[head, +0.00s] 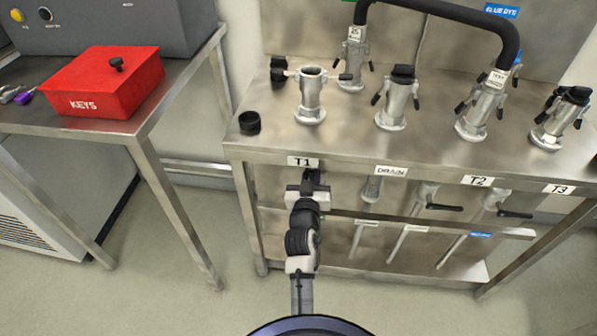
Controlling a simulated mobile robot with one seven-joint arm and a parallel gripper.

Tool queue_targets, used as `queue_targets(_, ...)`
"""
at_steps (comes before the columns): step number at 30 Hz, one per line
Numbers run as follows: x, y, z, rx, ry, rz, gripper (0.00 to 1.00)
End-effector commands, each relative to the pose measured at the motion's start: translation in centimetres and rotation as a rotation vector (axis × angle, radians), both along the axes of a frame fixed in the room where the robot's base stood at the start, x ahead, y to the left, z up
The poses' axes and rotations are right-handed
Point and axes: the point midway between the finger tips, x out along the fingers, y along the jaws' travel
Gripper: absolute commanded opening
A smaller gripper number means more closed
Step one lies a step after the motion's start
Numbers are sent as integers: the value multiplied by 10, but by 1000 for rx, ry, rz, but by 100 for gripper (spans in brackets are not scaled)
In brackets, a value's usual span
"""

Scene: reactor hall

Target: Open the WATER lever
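No readable WATER label shows. Below the steel bench (240,150), a black lever handle (443,207) sticks out to the right under the T2 label (478,180). A second black lever handle (515,214) sticks out under the T3 label (559,189). A small blue label (481,235) on the lower rail is too small to read. My gripper (313,177) reaches forward just below the bench's front edge, under the T1 label (303,161). It is left of both handles and apart from them. My arm hides what lies behind it, and the fingertips are too dark to read.
Several pipe fittings stand on the bench top, and a black hose (445,9) joins two of them. A DRAIN label (391,171) marks the edge. At left, a table holds a red KEYS box (103,82). The floor (190,185) between is clear.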

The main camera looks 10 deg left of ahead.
Motion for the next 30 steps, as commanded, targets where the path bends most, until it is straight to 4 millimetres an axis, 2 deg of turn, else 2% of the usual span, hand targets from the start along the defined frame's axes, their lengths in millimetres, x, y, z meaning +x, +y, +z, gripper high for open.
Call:
queue_targets(9, 1, -14, 3, 131, -11, -1, 0)
queue_targets(26, 1, -17, 3, 159, -12, -1, 0)
queue_targets(27, 1, -17, 3, 159, -11, -2, 20)
queue_targets(30, 1, -16, 3, 158, -10, -1, 33)
